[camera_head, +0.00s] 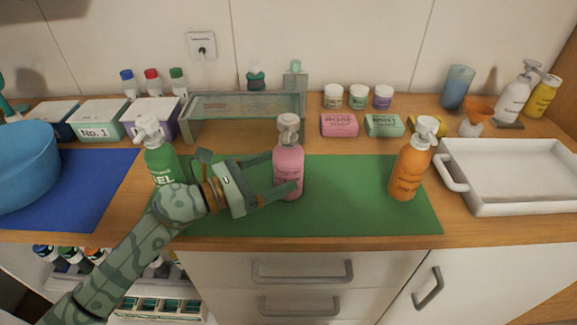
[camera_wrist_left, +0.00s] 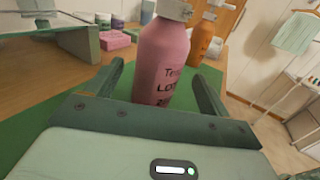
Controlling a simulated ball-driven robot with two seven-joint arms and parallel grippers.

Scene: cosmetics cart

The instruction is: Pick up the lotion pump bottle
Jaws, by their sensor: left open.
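The lotion pump bottle (camera_head: 289,168) is pink with a whitish pump head and stands upright on the green mat (camera_head: 345,215). In the left wrist view the pink bottle (camera_wrist_left: 163,60) shows dark lettering reading "LOT", partly cut off, and its pump top leaves the frame. My left gripper (camera_head: 283,173) is open, coming in low from the left. Its two fingers lie on either side of the bottle body; the wrist view shows a gap beside each finger. The gripper's palm hides the bottle's lowest part in that view. My right gripper is not in view.
A green pump bottle (camera_head: 160,160) stands close to my left wrist, and an orange pump bottle (camera_head: 409,170) stands at the mat's right. A white tray (camera_head: 515,208) sits at right. The mat between pink and orange bottles is clear.

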